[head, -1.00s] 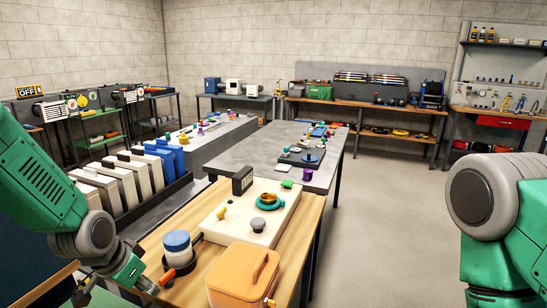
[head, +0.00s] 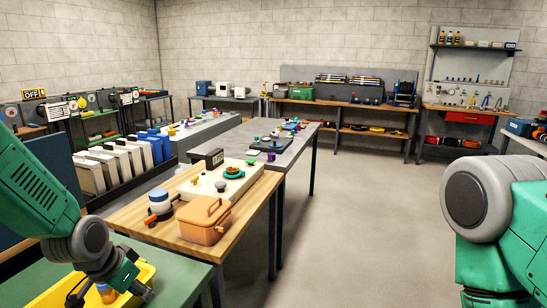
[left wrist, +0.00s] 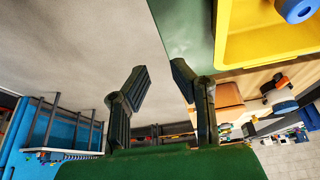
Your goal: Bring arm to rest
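My left gripper (head: 110,288) is at the bottom left of the head view, in front of a yellow bin (head: 148,272) on a green table. In the left wrist view its two dark fingers (left wrist: 160,72) stand apart with nothing between them. The yellow bin also shows there at the upper right (left wrist: 238,48), beside the fingers, with a round blue item (left wrist: 296,9) in it. My right arm's grey joint and green link fill the right edge of the head view; its gripper is out of view.
A wooden table (head: 130,212) holds an orange case (head: 203,222), a white-and-blue jar (head: 160,203) and a cream panel (head: 222,183). A grey table (head: 285,148) stands behind it. The floor (head: 370,220) to the right is clear. Workbenches line the back wall.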

